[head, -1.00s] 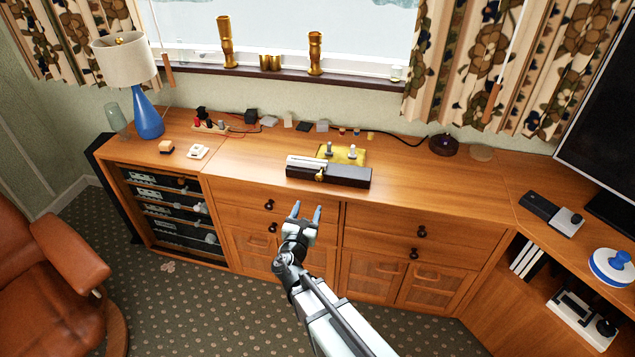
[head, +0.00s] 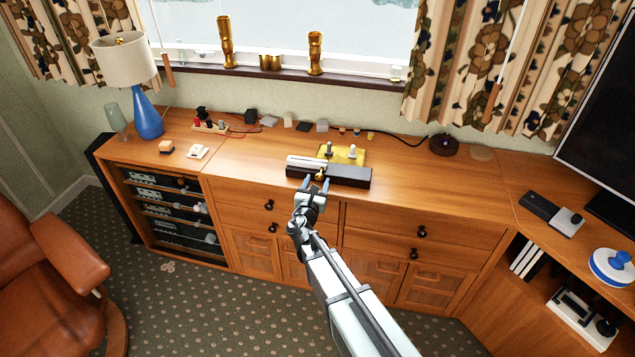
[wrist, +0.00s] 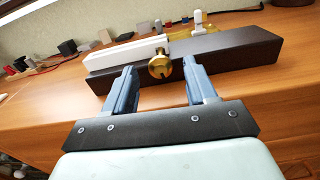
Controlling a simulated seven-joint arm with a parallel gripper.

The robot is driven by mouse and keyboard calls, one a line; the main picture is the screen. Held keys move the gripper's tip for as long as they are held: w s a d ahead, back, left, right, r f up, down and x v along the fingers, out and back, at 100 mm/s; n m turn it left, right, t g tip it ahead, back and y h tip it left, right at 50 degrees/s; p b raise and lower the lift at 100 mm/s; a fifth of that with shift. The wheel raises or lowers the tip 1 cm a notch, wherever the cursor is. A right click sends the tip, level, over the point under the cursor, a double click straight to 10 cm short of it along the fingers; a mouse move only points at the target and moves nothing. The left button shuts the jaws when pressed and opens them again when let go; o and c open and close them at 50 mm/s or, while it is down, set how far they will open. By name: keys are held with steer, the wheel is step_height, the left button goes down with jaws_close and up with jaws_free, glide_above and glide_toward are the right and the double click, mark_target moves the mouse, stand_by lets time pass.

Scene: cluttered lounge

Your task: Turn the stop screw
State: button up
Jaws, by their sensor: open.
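The stop screw is a brass knurled screw with a slotted head (wrist: 160,66) on the front of a dark block (wrist: 235,60). In the head view the screw (head: 320,175) shows small, just beyond my fingertips, on the dark block (head: 350,175) on the sideboard. My gripper (head: 315,185) is open at the front of the block. In the wrist view its two blue-grey fingers (wrist: 157,85) stand to the left and right of the screw, apart from it in the picture. I cannot tell whether the tips reach level with the screw head.
A white bar (wrist: 125,55) lies along the block's left part. A brass plate with two upright posts (head: 350,157) sits behind it. Small boxes and a cable line the back of the sideboard (head: 430,190). A blue lamp (head: 146,118) stands at left. The sideboard right of the block is clear.

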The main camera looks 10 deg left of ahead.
steer(key=shift+w, duration=0.6)
steer(key=shift+c, duration=0.2)
jaws_close()
